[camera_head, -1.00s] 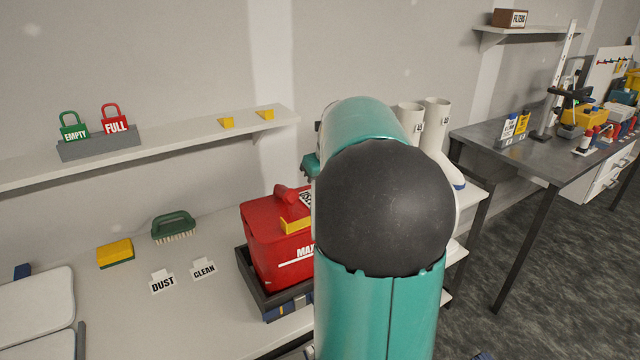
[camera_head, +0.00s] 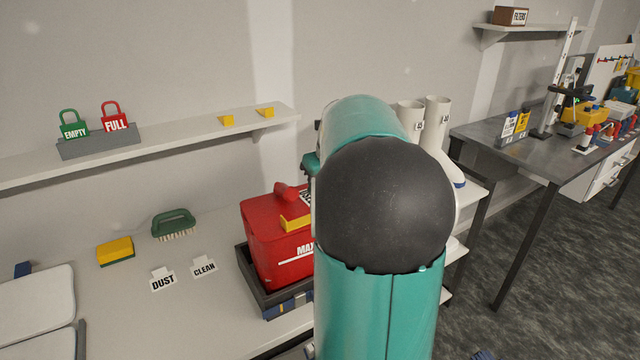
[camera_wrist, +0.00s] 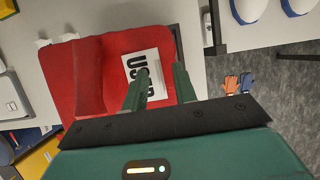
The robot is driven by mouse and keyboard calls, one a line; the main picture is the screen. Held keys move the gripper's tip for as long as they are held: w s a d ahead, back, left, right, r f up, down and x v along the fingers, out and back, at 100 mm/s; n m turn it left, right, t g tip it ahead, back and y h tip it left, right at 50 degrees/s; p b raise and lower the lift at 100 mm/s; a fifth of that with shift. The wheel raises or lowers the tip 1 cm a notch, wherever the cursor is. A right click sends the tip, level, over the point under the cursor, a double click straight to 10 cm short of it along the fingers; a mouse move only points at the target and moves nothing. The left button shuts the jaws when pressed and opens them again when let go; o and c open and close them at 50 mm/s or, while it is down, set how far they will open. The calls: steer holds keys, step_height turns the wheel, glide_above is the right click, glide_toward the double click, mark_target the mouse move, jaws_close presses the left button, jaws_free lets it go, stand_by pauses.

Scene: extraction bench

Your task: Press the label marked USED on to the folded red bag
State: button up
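The folded red bag (camera_head: 262,225) stands in a dark tray (camera_head: 250,272) on the bench, with MAX printed on its front, a yellow piece on it and a rolled top. In the wrist view the bag (camera_wrist: 75,85) fills the upper left. The white label marked USED (camera_wrist: 136,66) lies against its red surface. My gripper (camera_wrist: 162,70) is over the bag with its two green fingers apart. The left finger covers part of the label, and the right one is beside it. I cannot tell whether the fingers touch the label. My arm hides the bag's right side in the head view.
DUST (camera_head: 163,281) and CLEAN (camera_head: 204,267) labels, a green brush (camera_head: 174,224) and a yellow sponge (camera_head: 115,251) lie left of the tray. A shelf (camera_head: 190,134) with EMPTY and FULL locks is above. White cylinders (camera_head: 437,125) stand to the right.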

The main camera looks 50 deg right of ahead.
steer(key=v, duration=1.3)
steer(key=shift+s+r, duration=0.15)
steer(key=shift+r, duration=0.2)
steer(key=shift+a, duration=0.1)
steer(key=shift+c, duration=0.2)
jaws_close()
steer(key=shift+f, duration=0.15)
